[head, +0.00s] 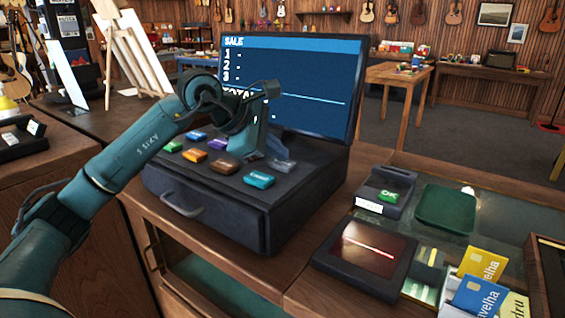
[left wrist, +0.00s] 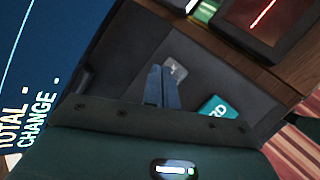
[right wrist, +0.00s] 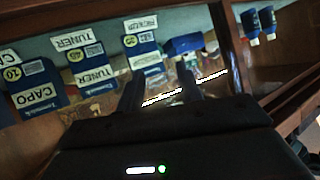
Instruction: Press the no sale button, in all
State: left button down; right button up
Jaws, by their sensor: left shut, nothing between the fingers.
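The cash register (head: 210,215) stands on the wooden counter with its blue screen (head: 300,85) lit. Its sloped top has several coloured buttons; the teal one (head: 259,180) is nearest its front right corner. A grey button (head: 283,166) sits behind it and also shows in the left wrist view (left wrist: 175,69) with a pale mark. No label reading "no sale" is legible. My left gripper (head: 243,156) is shut and empty, pointing down over the buttons. In the left wrist view its fingertips (left wrist: 156,68) appear beside the grey button; contact cannot be told. My right gripper (right wrist: 160,85) is open and empty, outside the head view.
A card reader (head: 385,192) with a green OK key, a dark red-topped device (head: 366,250) and a green pad (head: 446,208) lie right of the register. Yellow and blue cards (head: 482,275) stand at front right. Boxed tuners and capos (right wrist: 90,65) are near my right gripper.

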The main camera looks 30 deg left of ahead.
aim_at(277, 164)
pick_arm(q)
jog(key=shift+f, duration=0.25)
jog(key=shift+r, duration=0.15)
jog(key=shift+r+p, duration=0.6)
jog(key=shift+r, duration=0.2)
notch_tip(277, 164, up, 5)
jog(key=p, duration=0.4)
jog(key=shift+s+f, duration=0.1)
dwell(0.9)
